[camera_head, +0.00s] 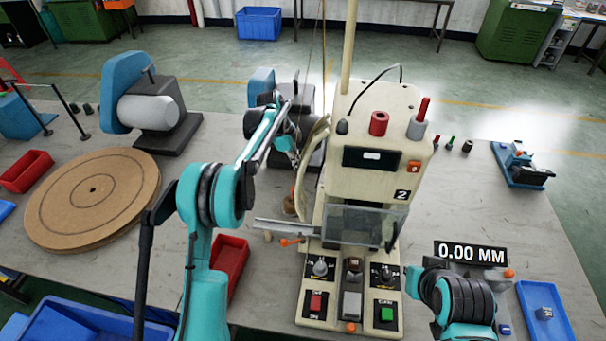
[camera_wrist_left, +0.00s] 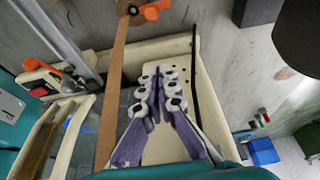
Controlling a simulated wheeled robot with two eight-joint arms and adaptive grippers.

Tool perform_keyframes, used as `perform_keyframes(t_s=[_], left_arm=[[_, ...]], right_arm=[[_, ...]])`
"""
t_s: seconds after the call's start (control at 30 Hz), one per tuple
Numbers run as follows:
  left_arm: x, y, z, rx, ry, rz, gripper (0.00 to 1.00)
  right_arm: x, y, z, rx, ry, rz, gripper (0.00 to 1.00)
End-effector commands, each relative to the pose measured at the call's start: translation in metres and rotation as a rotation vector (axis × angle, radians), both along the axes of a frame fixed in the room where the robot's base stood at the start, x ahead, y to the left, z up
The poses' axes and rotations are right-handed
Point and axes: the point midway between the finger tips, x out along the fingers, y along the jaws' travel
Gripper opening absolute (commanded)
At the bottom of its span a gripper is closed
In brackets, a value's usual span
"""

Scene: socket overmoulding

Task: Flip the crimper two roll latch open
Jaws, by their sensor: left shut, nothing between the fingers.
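Crimper two (camera_head: 370,160) is the beige machine marked "2" standing on the table. In the left wrist view, an orange lever (camera_wrist_left: 152,11), which looks like its roll latch, sits on a brown round hub (camera_wrist_left: 127,8). A brown strip (camera_wrist_left: 115,75) runs down from the hub. My left gripper (camera_wrist_left: 159,78) is shut and empty, its purple fingers pointing toward the lever, with a gap between. In the head view my left arm reaches to the machine's left side, where the fingers are hard to make out. My right arm is at lower right; its gripper does not show.
A beige side plate (camera_wrist_left: 188,60) is close beside and behind the left fingers. In the head view, a red bin (camera_head: 230,262) and a brown round disc (camera_head: 92,198) are to the left. A grey-blue machine (camera_head: 150,105) stands behind the disc.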

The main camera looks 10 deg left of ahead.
Motion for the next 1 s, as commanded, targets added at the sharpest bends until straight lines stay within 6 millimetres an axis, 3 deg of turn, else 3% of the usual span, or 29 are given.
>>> perform_keyframes(t_s=[0.43,0.93,1.0], left_arm=[[0.0,-0.002,-0.008,0.0,-0.001,-0.002,0.0],[0.0,-0.034,-0.101,0.0,-0.002,-0.002,0.0],[0.0,-0.018,-0.098,0.001,-0.001,0.004,0.0]], right_arm=[[0.0,0.0,-0.003,0.0,0.0,0.0,0.0],[0.0,0.0,-0.034,0.0,0.0,0.0,0.0],[0.0,0.0,-0.037,0.0,0.0,0.0,0.0]])
